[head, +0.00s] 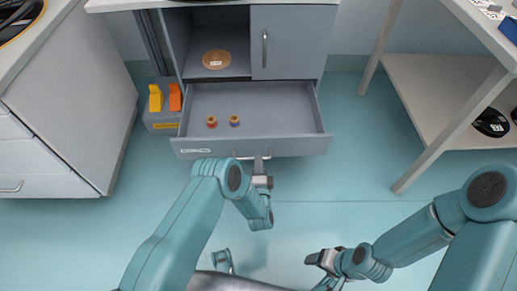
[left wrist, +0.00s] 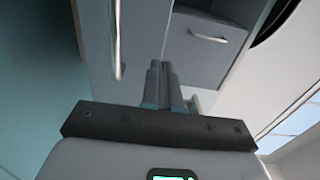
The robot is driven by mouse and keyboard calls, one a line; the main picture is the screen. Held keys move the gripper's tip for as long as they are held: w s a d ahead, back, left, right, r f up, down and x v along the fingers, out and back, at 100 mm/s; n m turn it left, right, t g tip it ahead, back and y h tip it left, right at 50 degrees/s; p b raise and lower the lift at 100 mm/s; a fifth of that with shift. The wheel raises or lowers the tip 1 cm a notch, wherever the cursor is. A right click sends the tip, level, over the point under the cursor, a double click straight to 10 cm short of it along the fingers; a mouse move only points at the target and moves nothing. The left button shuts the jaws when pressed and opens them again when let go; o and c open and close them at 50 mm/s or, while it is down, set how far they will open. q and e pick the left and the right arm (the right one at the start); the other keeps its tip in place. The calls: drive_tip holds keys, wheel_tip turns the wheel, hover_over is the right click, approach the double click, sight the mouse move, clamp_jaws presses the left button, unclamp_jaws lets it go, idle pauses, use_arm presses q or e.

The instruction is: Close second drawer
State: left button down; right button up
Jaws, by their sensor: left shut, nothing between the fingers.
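A grey drawer (head: 250,148) stands pulled out from the cabinet under the worktop. Two small reddish-yellow spools (head: 212,121) (head: 235,120) sit inside it. A thin handle (head: 244,157) runs along its front. My left gripper (head: 260,164) is at the drawer front, near the middle of the handle; I cannot tell whether it touches. In the left wrist view the fingers (left wrist: 161,78) are shut together and empty, with grey panels and a long bar handle (left wrist: 117,40) beyond. My right gripper (head: 322,259) hangs low over the floor, away from the drawer; its jaw opening is unclear.
Above the drawer are an open shelf with a brown disc (head: 216,59) and a closed cabinet door (head: 292,42). A grey bin (head: 163,122) with yellow and orange items stands left of the drawer.

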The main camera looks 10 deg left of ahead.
sight(257, 140)
use_arm(q)
drive_tip(key=b+x, duration=0.2)
drive_tip(key=x, duration=0.4)
drive_tip(key=shift+f, duration=0.2)
drive_tip(key=shift+w+a+r, duration=0.1)
drive_tip(key=shift+w+r, duration=0.05)
drive_tip(key=shift+w, duration=0.35)
